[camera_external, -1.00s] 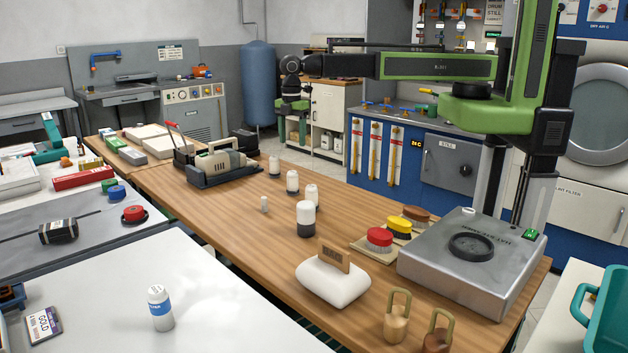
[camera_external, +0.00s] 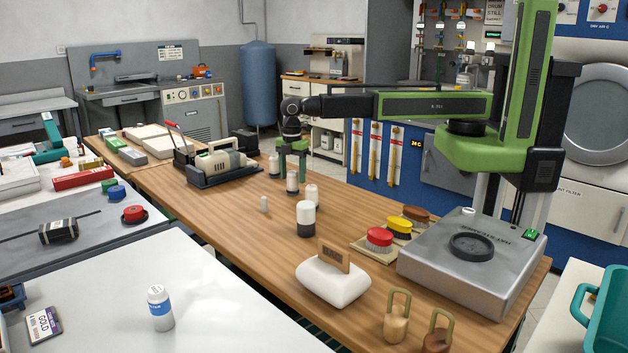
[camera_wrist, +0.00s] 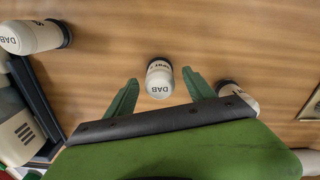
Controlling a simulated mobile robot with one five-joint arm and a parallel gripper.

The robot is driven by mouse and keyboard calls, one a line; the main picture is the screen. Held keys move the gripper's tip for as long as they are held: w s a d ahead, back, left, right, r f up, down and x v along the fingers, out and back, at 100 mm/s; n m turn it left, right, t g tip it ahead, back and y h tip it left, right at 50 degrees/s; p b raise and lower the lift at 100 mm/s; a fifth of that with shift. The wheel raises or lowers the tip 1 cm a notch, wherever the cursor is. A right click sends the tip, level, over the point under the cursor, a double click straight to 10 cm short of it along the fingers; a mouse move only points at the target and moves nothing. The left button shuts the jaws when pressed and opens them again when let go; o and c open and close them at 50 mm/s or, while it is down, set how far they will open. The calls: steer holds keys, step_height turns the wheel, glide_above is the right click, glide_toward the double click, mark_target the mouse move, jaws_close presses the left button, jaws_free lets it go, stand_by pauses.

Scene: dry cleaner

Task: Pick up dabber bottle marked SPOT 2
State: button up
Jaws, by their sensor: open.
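A white dabber bottle (camera_wrist: 160,80) with a dark base stands between the fingertips of my gripper (camera_wrist: 161,87) in the wrist view. Its label reads SPOT, but I cannot make out the number. The fingers are open, one on each side, with gaps to the bottle. In the external view my gripper (camera_external: 293,160) hangs low at the bottle (camera_external: 292,182) in the middle of a row. Similar bottles stand to its left (camera_wrist: 32,36) and right (camera_wrist: 235,96) in the wrist view; their numbers are not readable.
A beige machine in a dark tray (camera_external: 215,168) is to the left. Red, yellow and brown brushes (camera_external: 380,237) lie to the right.

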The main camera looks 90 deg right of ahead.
mark_target(293, 182)
step_height(293, 182, down, 3)
steer(key=shift+f+b, duration=0.15)
steer(key=shift+b, duration=0.8)
steer(key=shift+r, duration=0.2)
steer(key=shift+c, duration=0.4)
jaws_close()
